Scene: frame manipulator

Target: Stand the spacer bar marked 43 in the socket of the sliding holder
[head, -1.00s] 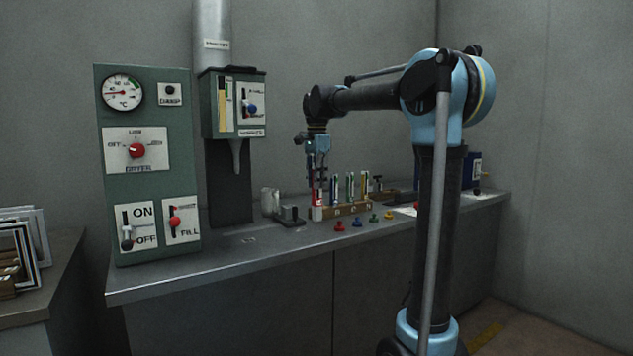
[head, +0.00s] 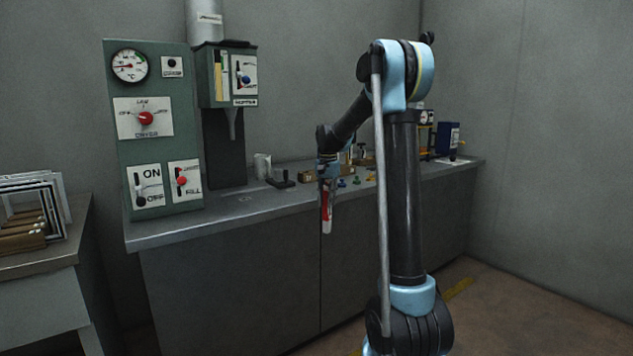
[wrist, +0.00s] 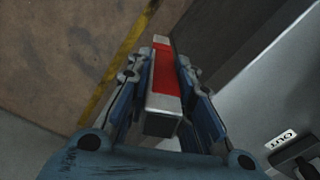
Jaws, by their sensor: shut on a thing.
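My gripper (head: 327,190) is shut on a red and white bar (head: 327,222), which hangs upright in front of the bench front, clear of the bench top. In the wrist view, the bar (wrist: 166,80) lies between the two fingers of my gripper (wrist: 160,68). No number is readable on it. A dark block with an upright knob (head: 281,181) sits on the bench left of my gripper. It may be the sliding holder; its socket cannot be made out. In the wrist view, a dark part (wrist: 300,158) shows beside a label reading OUT (wrist: 283,140).
The bench top (head: 215,212) is bare at its front left. A green control panel (head: 150,125) and a green dispenser box (head: 228,75) stand behind it. Coloured knobs (head: 356,181) lie near my arm. A side table (head: 55,258) with frames stands at far left.

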